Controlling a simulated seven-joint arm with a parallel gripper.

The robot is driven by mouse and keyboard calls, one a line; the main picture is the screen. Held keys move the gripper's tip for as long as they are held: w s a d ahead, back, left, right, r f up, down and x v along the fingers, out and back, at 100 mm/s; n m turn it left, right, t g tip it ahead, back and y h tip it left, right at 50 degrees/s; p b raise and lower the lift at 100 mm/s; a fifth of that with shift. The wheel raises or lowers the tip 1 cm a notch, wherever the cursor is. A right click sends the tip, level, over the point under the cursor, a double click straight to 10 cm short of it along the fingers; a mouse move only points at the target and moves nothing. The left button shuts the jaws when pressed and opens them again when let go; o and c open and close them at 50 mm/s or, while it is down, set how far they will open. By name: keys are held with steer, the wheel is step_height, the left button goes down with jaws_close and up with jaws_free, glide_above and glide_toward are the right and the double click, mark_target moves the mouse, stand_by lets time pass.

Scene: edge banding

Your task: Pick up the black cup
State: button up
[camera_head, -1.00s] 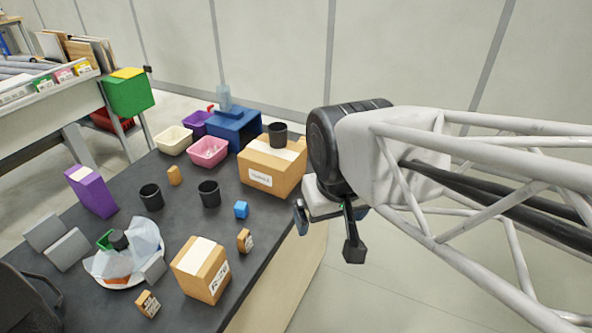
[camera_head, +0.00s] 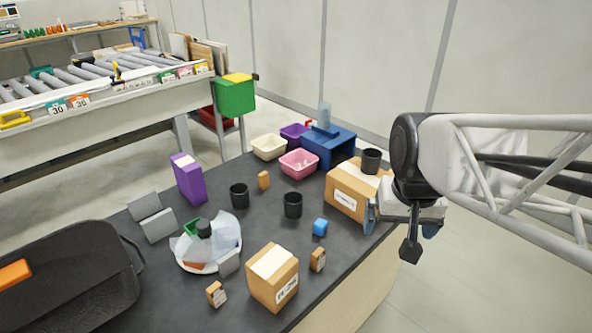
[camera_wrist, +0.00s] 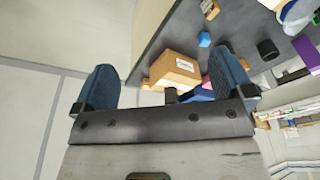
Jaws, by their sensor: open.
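Three black cups are in the head view. One black cup (camera_head: 239,196) stands on the dark table at left, and a second (camera_head: 292,205) stands to its right. A third black cup (camera_head: 371,160) stands on top of a cardboard box (camera_head: 346,203). My gripper (camera_head: 401,220) is open and empty beside the right side of that box, past the table edge, apart from all the cups. In the wrist view my gripper (camera_wrist: 165,80) shows two spread blue fingers, with the box (camera_wrist: 178,66) beyond them. A black cup (camera_wrist: 268,48) also shows there, right of the right finger.
A bowl (camera_head: 183,262) with mixed items, a smaller carton (camera_head: 273,277), a blue cube (camera_head: 320,227) and small wooden blocks crowd the table. Pink (camera_head: 299,163) and cream (camera_head: 268,147) bins and a blue container (camera_head: 328,146) stand at the back. A purple box (camera_head: 188,178) is at left.

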steer(key=w+a+f+m, duration=0.1)
steer(key=w+a, duration=0.2)
steer(key=w, duration=0.7)
steer(key=m+g, duration=0.2)
steer(key=m, duration=0.2)
glide_toward(293, 206)
steer(key=w+f, duration=0.4)
steer(key=f, duration=0.1)
steer(key=shift+s+a, duration=0.2)
steer(key=shift+a, duration=0.05)
steer(key=shift+f, duration=0.1)
steer(key=shift+f, duration=1.2)
steer(key=shift+f, duration=0.1)
steer(key=shift+d+f, duration=0.15)
steer(key=shift+f, duration=1.1)
steer(key=shift+d+f, duration=0.15)
steer(key=shift+f, duration=1.1)
